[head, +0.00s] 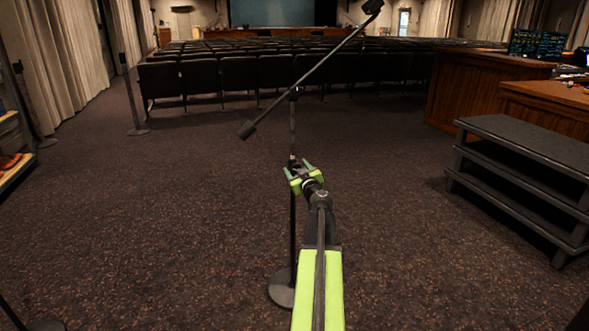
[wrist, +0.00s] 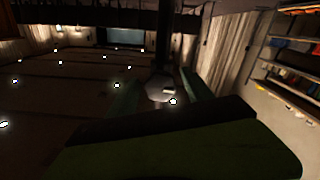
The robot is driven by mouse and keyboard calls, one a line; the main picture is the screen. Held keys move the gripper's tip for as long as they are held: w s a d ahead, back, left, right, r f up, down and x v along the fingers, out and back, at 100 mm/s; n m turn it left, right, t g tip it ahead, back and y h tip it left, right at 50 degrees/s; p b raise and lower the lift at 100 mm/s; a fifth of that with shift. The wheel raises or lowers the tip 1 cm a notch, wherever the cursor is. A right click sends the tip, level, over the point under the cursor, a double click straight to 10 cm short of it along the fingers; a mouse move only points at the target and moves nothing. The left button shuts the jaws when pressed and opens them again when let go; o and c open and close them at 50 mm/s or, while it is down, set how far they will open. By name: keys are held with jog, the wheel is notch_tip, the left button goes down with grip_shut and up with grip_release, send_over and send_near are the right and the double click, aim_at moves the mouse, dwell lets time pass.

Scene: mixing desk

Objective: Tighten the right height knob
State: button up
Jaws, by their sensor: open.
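A dark microphone stand rises in the middle of the head view. Its upright pole (head: 292,220) stands on a round base (head: 283,290), and a slanted boom (head: 312,70) crosses its top. My green gripper (head: 299,168) is at the pole, about halfway up, with its jaws open. In the wrist view the dark pole (wrist: 163,42) comes down to a rounded grey knob or collar (wrist: 160,88), which appears between the two dim green fingers. In the head view this part is small and partly hidden by my gripper. I cannot tell whether the fingers touch it.
Another stand (head: 130,95) is at the left by the curtains (head: 60,55). Rows of dark seats (head: 260,72) lie beyond. Dark steps (head: 520,150) and a wooden desk (head: 480,85) are at the right. The carpet (head: 150,200) around the central stand is clear.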

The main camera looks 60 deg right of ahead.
grip_shut()
jog(key=m, duration=0.4)
jog(key=shift+m, duration=0.3)
grip_release()
jog(key=shift+s+a, duration=0.1)
jog(key=shift+a, duration=0.05)
